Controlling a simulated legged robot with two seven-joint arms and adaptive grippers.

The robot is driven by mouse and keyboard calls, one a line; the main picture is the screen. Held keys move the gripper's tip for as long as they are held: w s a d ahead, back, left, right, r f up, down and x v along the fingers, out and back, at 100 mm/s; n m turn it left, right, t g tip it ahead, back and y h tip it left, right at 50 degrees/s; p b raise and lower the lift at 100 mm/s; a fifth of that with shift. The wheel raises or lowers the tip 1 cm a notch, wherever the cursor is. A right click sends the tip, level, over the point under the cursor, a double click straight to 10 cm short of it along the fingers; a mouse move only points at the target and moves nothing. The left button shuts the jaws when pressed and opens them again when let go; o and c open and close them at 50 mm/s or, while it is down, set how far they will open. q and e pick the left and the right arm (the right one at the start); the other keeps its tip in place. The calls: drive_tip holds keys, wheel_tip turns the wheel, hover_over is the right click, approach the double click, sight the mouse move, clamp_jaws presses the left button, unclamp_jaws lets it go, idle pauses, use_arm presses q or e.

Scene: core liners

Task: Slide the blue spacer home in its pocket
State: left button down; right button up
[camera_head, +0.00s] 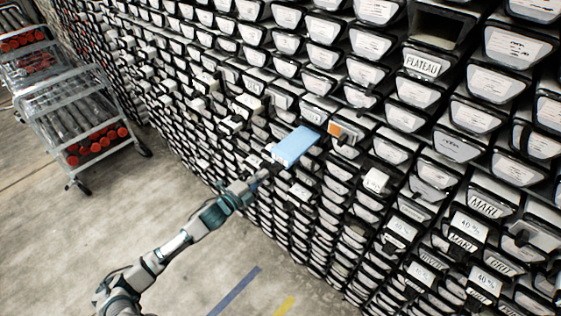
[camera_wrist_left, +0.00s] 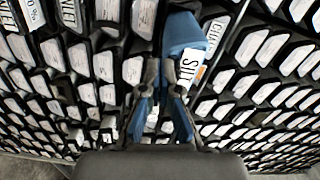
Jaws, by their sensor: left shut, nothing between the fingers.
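The blue spacer (camera_head: 294,146) is a light blue block that sticks out of the wall of core liners in the head view. In the left wrist view, the spacer (camera_wrist_left: 182,32) shows darker blue beyond the fingers. Its pocket is hidden behind it, so I cannot tell how deep it sits. My left gripper (camera_head: 263,175) is shut and empty, just below and left of the spacer's outer end. In the left wrist view the gripper (camera_wrist_left: 162,85) has its blue-sided fingers near the spacer; I cannot tell whether they touch. My right gripper is not in view.
Rows of dark-edged liners with white end labels fill the wall; an orange-marked label (camera_head: 335,129) is right of the spacer. An empty dark slot (camera_head: 437,27) is at upper right. A metal cart (camera_head: 88,117) with red-capped tubes stands at left. The concrete floor (camera_head: 70,235) is clear.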

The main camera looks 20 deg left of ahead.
sight(272, 168)
use_arm(q)
drive_tip(key=shift+w+d, duration=0.25)
drive_tip(key=shift+w, duration=0.4)
drive_tip(key=shift+x, duration=1.25)
drive_tip(key=shift+x, duration=2.6)
idle(0.4)
drive_tip(key=shift+s+a, duration=0.3)
drive_tip(key=shift+s, duration=0.35)
drive_tip(key=shift+p+v, duration=0.4)
drive_tip(key=shift+v, duration=0.45)
drive_tip(key=shift+s+a+f, duration=0.1)
drive_tip(key=shift+s+a, duration=0.1)
drive_tip(key=shift+s, duration=0.25)
drive_tip(key=v, duration=1)
drive_tip(key=shift+s+a, duration=0.15)
drive_tip(key=shift+s, duration=0.2)
